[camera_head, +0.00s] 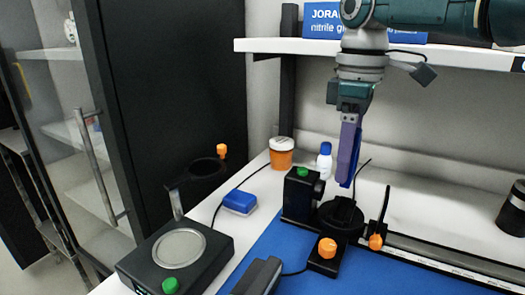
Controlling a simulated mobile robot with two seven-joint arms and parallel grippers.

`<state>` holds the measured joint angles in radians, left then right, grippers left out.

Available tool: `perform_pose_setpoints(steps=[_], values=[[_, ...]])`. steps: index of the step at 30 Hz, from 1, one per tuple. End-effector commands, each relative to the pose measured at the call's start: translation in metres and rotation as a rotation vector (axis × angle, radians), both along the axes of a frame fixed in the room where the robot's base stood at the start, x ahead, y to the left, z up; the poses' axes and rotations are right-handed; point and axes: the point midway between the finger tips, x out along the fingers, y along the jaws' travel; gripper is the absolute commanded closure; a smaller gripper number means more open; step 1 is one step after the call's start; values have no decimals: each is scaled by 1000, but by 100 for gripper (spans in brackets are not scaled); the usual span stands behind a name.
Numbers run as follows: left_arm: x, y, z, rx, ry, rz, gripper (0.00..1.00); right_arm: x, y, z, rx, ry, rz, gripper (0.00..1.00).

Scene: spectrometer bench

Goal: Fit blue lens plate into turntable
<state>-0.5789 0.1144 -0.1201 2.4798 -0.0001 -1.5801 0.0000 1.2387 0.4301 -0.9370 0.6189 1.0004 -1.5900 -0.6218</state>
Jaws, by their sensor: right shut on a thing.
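My right gripper (350,150) hangs from above with its fingers pointing down. It is shut on the blue lens plate (353,168), which shows as a narrow, nearly edge-on blue strip beside the purple-grey finger. The black round turntable (342,218) stands below, at the left end of a rail on the blue mat. The plate's lower end is above the turntable and looks apart from it. A thin dark part stands up from the turntable. Its slot is not clear at this size. My left gripper is not in view.
A black box with a green knob (303,172) stands left of the turntable. Orange knobs (327,248) are close to it. An orange jar (282,153) and a blue-capped bottle (324,160) stand behind. A shelf (275,46) overhangs the bench. A scale (179,248) is front left.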

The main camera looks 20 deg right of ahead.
Motion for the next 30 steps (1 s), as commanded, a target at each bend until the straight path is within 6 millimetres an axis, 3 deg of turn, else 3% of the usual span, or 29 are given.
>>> perform_pose_setpoints(steps=[9, 21, 30], values=[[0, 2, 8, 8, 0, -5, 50, 0, 1, 2, 2, 1, -1, 83], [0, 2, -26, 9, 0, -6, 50, 0, 0, -39, 1, 1, -2, 83], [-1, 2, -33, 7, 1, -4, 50, 0, 1, -49, 1, 0, -1, 83]])
